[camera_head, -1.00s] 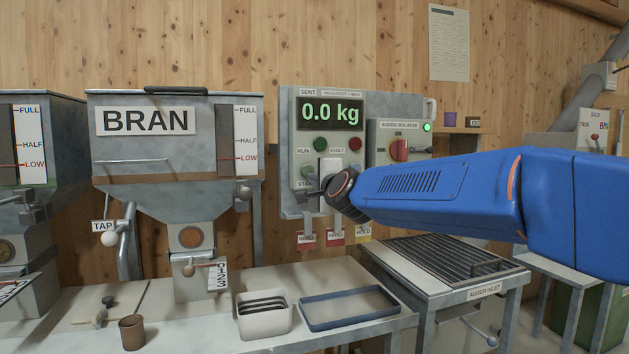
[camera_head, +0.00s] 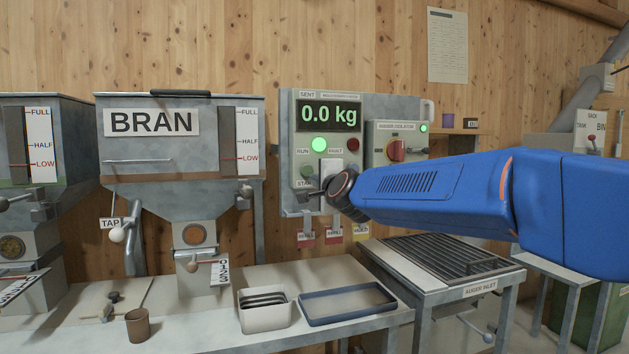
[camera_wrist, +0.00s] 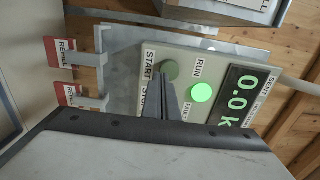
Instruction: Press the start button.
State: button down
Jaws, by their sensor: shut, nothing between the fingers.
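The display (camera_head: 329,116) reads 0.0 kg. My gripper (camera_head: 304,196) is shut and empty, just below the start button in the head view. In the wrist view my fingertips (camera_wrist: 168,82) overlap the button's edge; I cannot tell whether they touch it.
The auger isolator (camera_head: 397,149) with its red knob is right of the panel. Red tags (camera_head: 306,239) hang below the panel. A bench holds a blue tray (camera_head: 348,320), a white bin (camera_head: 264,322) and a brown cup (camera_head: 138,326). The BRAN hopper (camera_head: 180,150) stands left.

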jog(key=v, duration=1)
jog(key=shift+s, duration=0.2)
jog(key=s+d+f+n+g+h, duration=0.2)
jog(key=s+d+f+n+g, duration=0.2)
jog(key=s+d+f, duration=0.5)
jog(key=s+d+f+n+g+h, duration=0.2)
jog(key=s+d+f+n+g, duration=0.2)
jog(key=s+d+f, duration=0.6)
jog(key=s+d+f+n+g+h, duration=0.2)
jog(key=s+d+f+n+g, duration=0.2)
jog(key=s+d+f, duration=0.6)
jog(key=s+f+n, duration=0.2)
jog(key=s+f, duration=0.6)
jog(key=s, duration=0.1)
jog(key=shift+s, duration=0.2)
jog(key=shift+r, duration=0.1)
dwell(2.7)
